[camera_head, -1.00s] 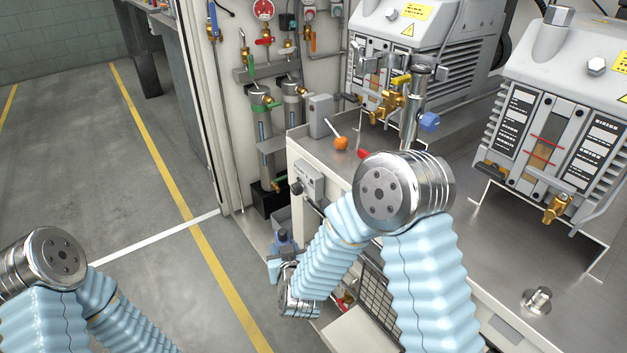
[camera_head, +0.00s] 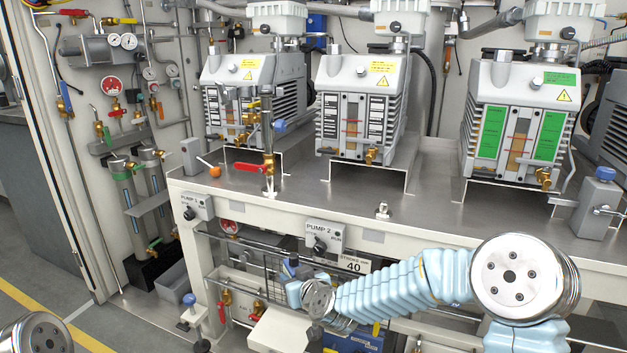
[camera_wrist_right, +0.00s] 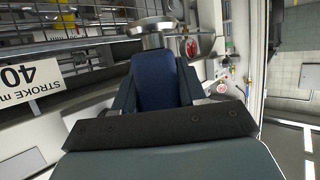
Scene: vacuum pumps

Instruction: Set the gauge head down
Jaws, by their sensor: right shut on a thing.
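My right gripper (camera_head: 292,268) is low in front of the bench, below the PUMP 2 panel, with its arm reaching in from the right. In the right wrist view its dark fingers (camera_wrist_right: 158,98) are shut on a blue body with a round metal flange, which I take to be the gauge head (camera_wrist_right: 158,72). The flange (camera_wrist_right: 152,27) is at the end away from the wrist. In the head view the gauge head is too small and covered to tell clearly from the gripper. My left gripper is out of view; only a joint of that arm shows at bottom left.
The steel bench top (camera_head: 330,192) has bare room in front of the pumps. A short metal port (camera_head: 383,210) stands there. A red-handled valve pipe (camera_head: 268,160) and an orange knob (camera_head: 214,171) are farther left. A wire basket and a STROKE sign (camera_head: 354,266) are near the gripper.

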